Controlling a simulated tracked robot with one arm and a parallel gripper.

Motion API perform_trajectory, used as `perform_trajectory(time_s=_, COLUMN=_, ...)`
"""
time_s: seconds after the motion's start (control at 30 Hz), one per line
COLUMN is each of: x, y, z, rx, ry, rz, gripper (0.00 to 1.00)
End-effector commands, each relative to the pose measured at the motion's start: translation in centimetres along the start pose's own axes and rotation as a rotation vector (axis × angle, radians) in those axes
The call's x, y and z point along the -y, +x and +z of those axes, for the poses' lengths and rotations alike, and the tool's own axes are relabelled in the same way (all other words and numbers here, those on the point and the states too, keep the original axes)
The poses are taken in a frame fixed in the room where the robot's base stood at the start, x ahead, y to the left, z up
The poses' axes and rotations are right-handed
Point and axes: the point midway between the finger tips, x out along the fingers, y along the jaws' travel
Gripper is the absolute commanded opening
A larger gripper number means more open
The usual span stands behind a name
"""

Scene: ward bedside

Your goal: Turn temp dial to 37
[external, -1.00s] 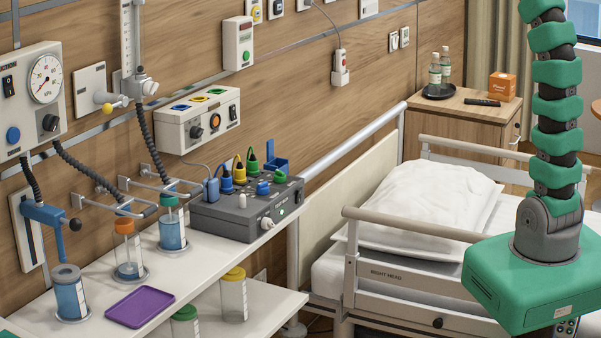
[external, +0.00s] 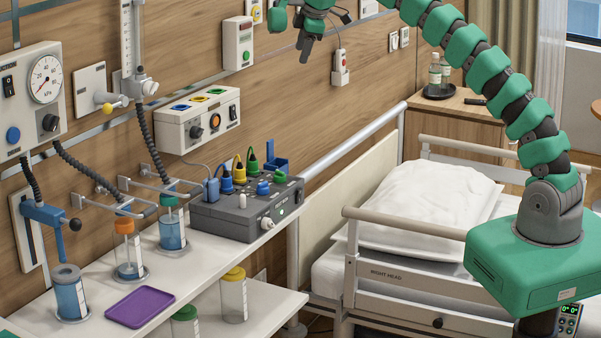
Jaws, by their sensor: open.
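No dial with a readable "temp" label shows, so I cannot tell which one is the temp dial. A white wall box (external: 170,131) carries a black knob (external: 196,132) and an orange knob (external: 214,121). A grey box (external: 240,218) on the white shelf has blue, yellow and green plugs and knobs on top and a light knob (external: 267,223) on its front.
A bed (external: 400,285) with raised rails stands at centre right. A bedside cabinet (external: 480,131) with bottles is behind it. A hanging handset (external: 340,70) is near my gripper.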

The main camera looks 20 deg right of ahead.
Motion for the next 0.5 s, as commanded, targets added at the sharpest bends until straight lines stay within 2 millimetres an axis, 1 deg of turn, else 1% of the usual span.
perform_trajectory(time_s=0.03, x=1.1, y=1.4, z=-1.2, rx=0.010, ry=-0.048, rz=-0.031, gripper=0.51)
perform_trajectory(time_s=0.2, x=5.0, y=5.4, z=-4.4, rx=0.040, ry=-0.208, rz=-0.128, gripper=0.51)
perform_trajectory(time_s=0.27, x=6.6, y=6.7, z=-5.4, rx=0.050, ry=-0.266, rz=-0.163, gripper=0.51)
perform_trajectory(time_s=0.3, x=7.8, y=7.7, z=-6.0, rx=0.058, ry=-0.304, rz=-0.190, gripper=0.51)
perform_trajectory(time_s=0.37, x=9.4, y=8.8, z=-7.0, rx=0.062, ry=-0.361, rz=-0.221, gripper=0.51)
perform_trajectory(time_s=0.4, x=10.5, y=9.8, z=-7.4, rx=0.068, ry=-0.398, rz=-0.247, gripper=0.51)
perform_trajectory(time_s=0.5, x=13.2, y=11.5, z=-8.5, rx=0.077, ry=-0.483, rz=-0.300, gripper=0.51)
